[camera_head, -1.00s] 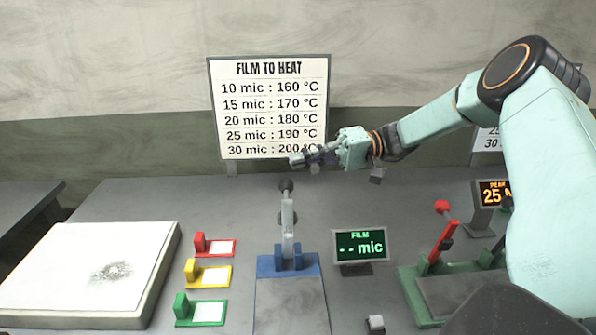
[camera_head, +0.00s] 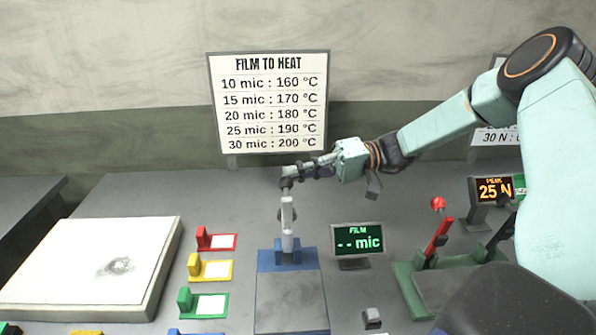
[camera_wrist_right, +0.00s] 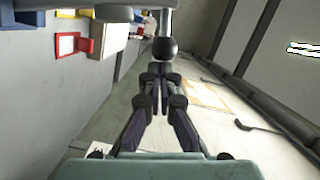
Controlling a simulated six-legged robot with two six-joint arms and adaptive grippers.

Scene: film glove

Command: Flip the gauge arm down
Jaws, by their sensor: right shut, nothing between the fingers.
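The gauge arm (camera_head: 288,215) is a grey lever with a dark ball knob. It stands upright on a blue base (camera_head: 272,262) in the head view. My right gripper (camera_head: 288,174) is shut and empty, with its fingertips at the top of the arm, close to the knob. In the right wrist view the shut fingers (camera_wrist_right: 160,72) point at the black knob (camera_wrist_right: 165,48), which lies just beyond the tips. I cannot tell whether they touch it. The film display (camera_head: 358,240) beside the gauge reads "-- mic". My left gripper is not in view.
Red (camera_head: 216,240), yellow (camera_head: 210,268) and green (camera_head: 204,302) sample holders stand left of the gauge, beside a white slab (camera_head: 70,260). A red-handled lever (camera_head: 437,238) on a green base and a "25 N" display (camera_head: 494,189) stand at right. A film-to-heat sign (camera_head: 268,103) stands behind.

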